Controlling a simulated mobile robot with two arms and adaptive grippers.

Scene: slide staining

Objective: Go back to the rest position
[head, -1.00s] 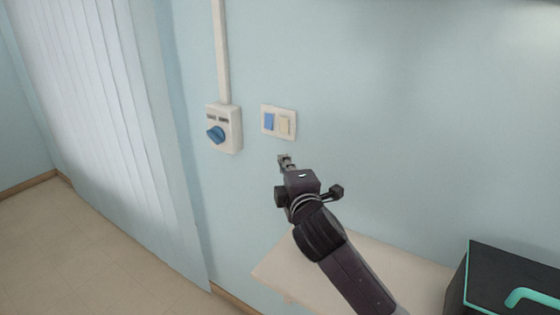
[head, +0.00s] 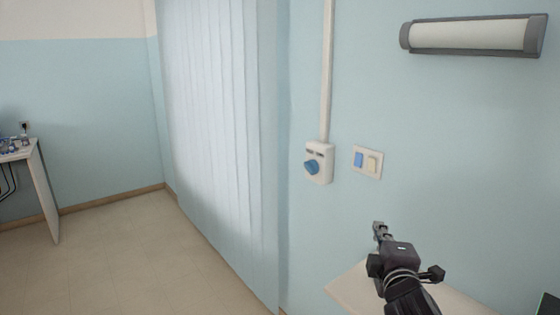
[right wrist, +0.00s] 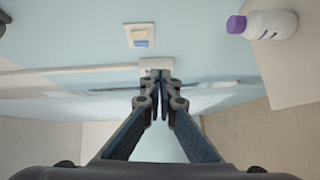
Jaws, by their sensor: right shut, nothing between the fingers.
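My right gripper (head: 378,228) is in the lower right of the head view, in front of the blue wall and below the switch plate. Its fingers are shut with nothing between them, and they also show closed together in the right wrist view (right wrist: 158,80). The gripper is apart from the switch plate (head: 367,162), which has a blue and a cream rocker. The plate also shows in the right wrist view (right wrist: 140,36). My left gripper is not in view.
A wall box with a blue knob (head: 318,163) is left of the switch plate. A pale shelf or tabletop (head: 350,289) lies beneath my right arm. A white bottle with a purple cap (right wrist: 270,25) shows in the right wrist view. The floor (head: 130,255) at left is clear.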

